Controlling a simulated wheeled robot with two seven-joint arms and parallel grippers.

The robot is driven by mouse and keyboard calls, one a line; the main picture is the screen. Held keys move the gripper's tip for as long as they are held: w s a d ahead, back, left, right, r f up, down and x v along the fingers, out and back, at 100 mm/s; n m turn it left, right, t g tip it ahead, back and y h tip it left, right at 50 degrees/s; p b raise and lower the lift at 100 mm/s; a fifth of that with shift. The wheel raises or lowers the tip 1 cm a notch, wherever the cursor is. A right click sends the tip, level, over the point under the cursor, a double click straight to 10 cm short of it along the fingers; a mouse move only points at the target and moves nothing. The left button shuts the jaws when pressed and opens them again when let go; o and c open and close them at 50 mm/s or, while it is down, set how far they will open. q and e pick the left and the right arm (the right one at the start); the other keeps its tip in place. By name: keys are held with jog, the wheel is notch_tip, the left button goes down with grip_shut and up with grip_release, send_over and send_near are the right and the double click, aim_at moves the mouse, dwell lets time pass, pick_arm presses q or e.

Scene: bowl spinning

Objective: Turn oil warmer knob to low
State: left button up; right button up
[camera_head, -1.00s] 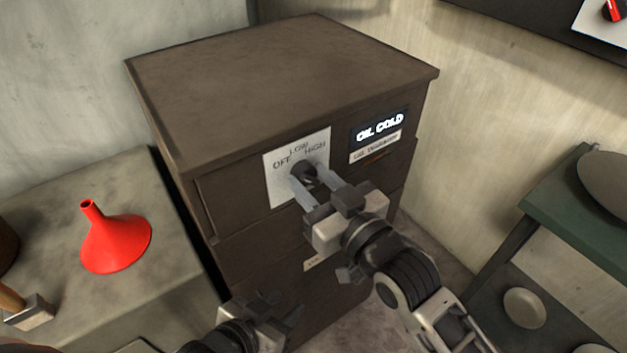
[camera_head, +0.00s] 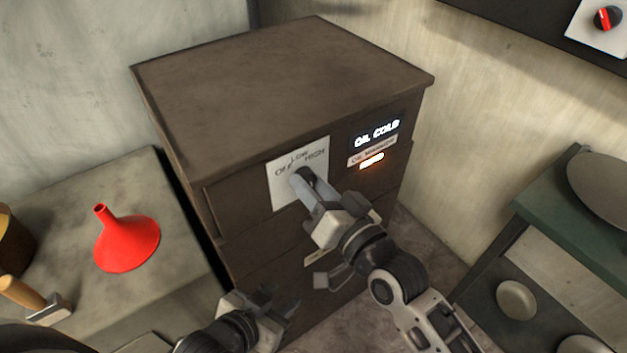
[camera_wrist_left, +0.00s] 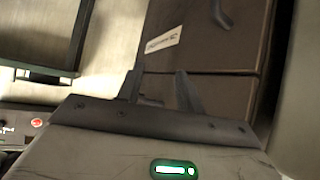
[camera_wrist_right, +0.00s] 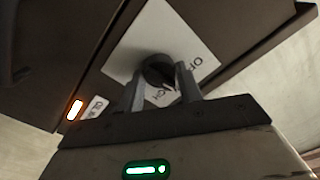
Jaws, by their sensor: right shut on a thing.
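The oil warmer (camera_head: 290,85) is a brown cabinet with a white dial plate (camera_head: 284,190) marked OFF, LOW and HIGH. Its dark round knob (camera_wrist_right: 157,70) sits on the plate and is partly hidden by my fingers in the head view. My right gripper (camera_head: 306,182) is shut on the knob, with a finger on either side in the right wrist view. The display (camera_head: 377,133) reads OIL COLD, and an orange light (camera_head: 371,160) glows under its label. My left gripper (camera_head: 272,306) is low in front of the cabinet; its fingers (camera_wrist_left: 158,86) stand apart and empty.
A red funnel (camera_head: 127,243) stands on a grey counter (camera_head: 180,215) at left, near a wooden-handled tool (camera_head: 35,300). A green shelf (camera_head: 530,215) with dishes is at right. A red-marked knob (camera_head: 607,18) is on the upper right wall panel.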

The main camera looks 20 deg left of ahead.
jog(key=shift+m, duration=0.9)
jog(key=o, duration=1)
jog(key=b+v, duration=0.1)
jog(key=v, duration=1.5)
jog(key=shift+f, duration=0.1)
